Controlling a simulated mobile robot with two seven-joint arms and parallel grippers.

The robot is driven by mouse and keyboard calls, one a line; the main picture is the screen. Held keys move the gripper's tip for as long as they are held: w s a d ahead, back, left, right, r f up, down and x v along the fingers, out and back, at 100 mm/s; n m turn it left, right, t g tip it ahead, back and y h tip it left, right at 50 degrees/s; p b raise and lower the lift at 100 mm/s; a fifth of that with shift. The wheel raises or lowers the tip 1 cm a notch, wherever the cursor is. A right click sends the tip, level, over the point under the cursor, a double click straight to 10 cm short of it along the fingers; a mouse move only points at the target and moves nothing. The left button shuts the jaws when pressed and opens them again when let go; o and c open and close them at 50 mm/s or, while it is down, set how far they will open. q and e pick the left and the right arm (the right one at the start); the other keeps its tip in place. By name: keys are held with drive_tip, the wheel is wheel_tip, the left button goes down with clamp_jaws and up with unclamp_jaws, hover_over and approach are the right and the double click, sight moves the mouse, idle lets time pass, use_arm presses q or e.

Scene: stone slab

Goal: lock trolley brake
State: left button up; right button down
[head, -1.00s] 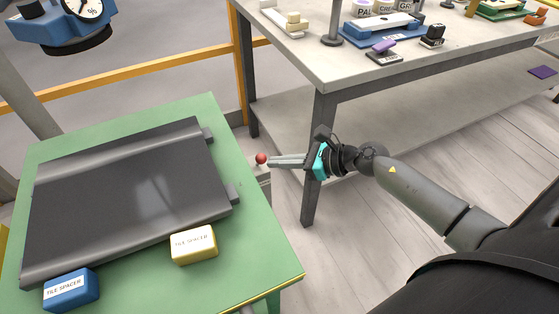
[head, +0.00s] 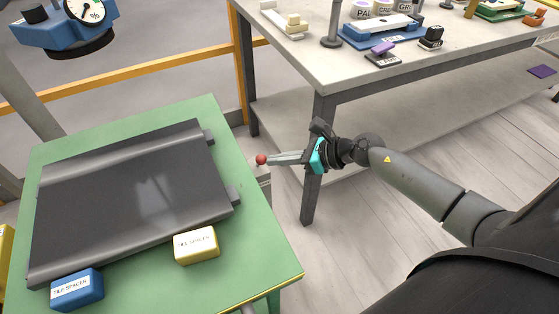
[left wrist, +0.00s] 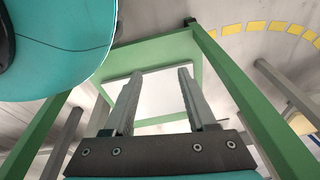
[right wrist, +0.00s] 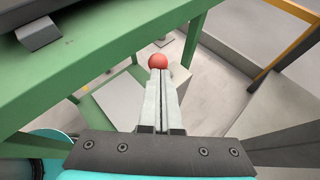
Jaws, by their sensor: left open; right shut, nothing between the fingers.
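The trolley (head: 255,262) has a green top and green legs, and it fills the left of the head view. A red ball knob (head: 261,160), which looks like the brake lever's end, sits just off the trolley's right edge. My right gripper (head: 273,160) is shut and empty, its fingertips at the knob. In the right wrist view the knob (right wrist: 158,61) shows just beyond the shut fingertips; whether they touch is unclear. The lever below the knob is mostly hidden. My left gripper (left wrist: 158,78) is open and empty in the left wrist view, among green legs near a white panel (left wrist: 160,95).
On the trolley lie a dark slab (head: 130,205), a yellow tile spacer box (head: 196,245) and a blue one (head: 77,290). A grey workbench (head: 300,60) with a lower shelf stands behind my right gripper. A blue dial device (head: 65,32) is at the upper left.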

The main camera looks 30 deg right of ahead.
use_arm(q)
drive_tip(key=s+a+f+p, duration=0.2)
drive_tip(key=s+a+p, duration=0.2)
drive_tip(key=s+a, duration=0.15)
drive_tip(key=w+d+r+b, duration=0.2)
drive_tip(key=w+d+b, duration=0.2)
drive_tip(key=w+d, duration=0.1)
drive_tip(key=shift+w+d+r, duration=0.15)
drive_tip(key=shift+w+d, duration=0.2)
drive_tip(key=shift+w, duration=0.1)
use_arm(e)
drive_tip(key=w+r+m+g, duration=0.2)
drive_tip(key=w+g, duration=0.3)
drive_tip(key=w, duration=0.3)
drive_tip(key=shift+d+m+g+h, duration=0.15)
drive_tip(key=shift+m+g+h, duration=0.15)
drive_tip(key=shift+r, duration=0.15)
